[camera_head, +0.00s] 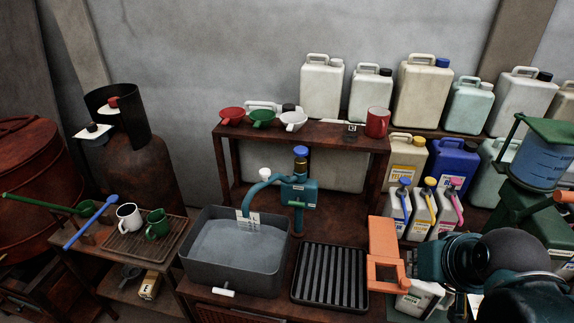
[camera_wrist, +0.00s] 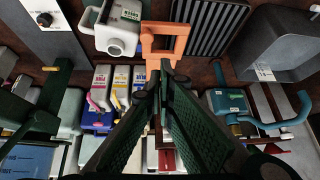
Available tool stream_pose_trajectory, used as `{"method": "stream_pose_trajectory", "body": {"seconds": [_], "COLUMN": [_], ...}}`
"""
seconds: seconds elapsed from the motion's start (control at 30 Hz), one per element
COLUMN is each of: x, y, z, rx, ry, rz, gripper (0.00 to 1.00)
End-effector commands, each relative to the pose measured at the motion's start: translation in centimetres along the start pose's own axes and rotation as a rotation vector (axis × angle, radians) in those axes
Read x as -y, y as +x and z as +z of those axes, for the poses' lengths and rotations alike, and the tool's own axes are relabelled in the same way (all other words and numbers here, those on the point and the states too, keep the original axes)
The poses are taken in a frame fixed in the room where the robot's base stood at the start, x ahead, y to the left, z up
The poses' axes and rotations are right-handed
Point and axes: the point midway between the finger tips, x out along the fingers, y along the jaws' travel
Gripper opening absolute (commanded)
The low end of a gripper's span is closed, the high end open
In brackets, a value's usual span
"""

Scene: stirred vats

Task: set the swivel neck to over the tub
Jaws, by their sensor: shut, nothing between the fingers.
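The swivel neck (camera_head: 262,184) is a teal curved pipe on a blue-capped teal tap (camera_head: 299,192). It reaches left from the tap and bends down, its mouth appearing over the back part of the tub. The neck also shows in the wrist view (camera_wrist: 278,119), curling toward the tub. The tub (camera_head: 190,262) is dark grey and holds greyish liquid; it also shows in the wrist view (camera_wrist: 258,60). My gripper (camera_wrist: 165,74) is shut and empty, its dark green fingers meeting at the tips. It is right of the tap and rack in the head view, apart from the neck.
An orange looped piece (camera_head: 383,240) lies close by my fingertips; I cannot tell whether they touch. A black ribbed rack (camera_head: 330,274) lies between it and the tub. Several jugs (camera_head: 455,160) crowd the back right. A shelf (camera_head: 340,137) with funnels and a red mug stands behind the tap.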

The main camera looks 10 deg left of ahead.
Motion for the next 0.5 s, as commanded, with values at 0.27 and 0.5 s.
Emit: {"method": "stream_pose_trajectory", "body": {"seconds": [0.27, 0.5], "x": [3.0, 5.9], "y": [1.4, 2.7], "z": [-2.2, -4.2], "rx": [0.046, 0.070], "ry": [-0.057, -0.115], "rz": [-0.121, -0.241], "gripper": [0.00, 0.00]}}
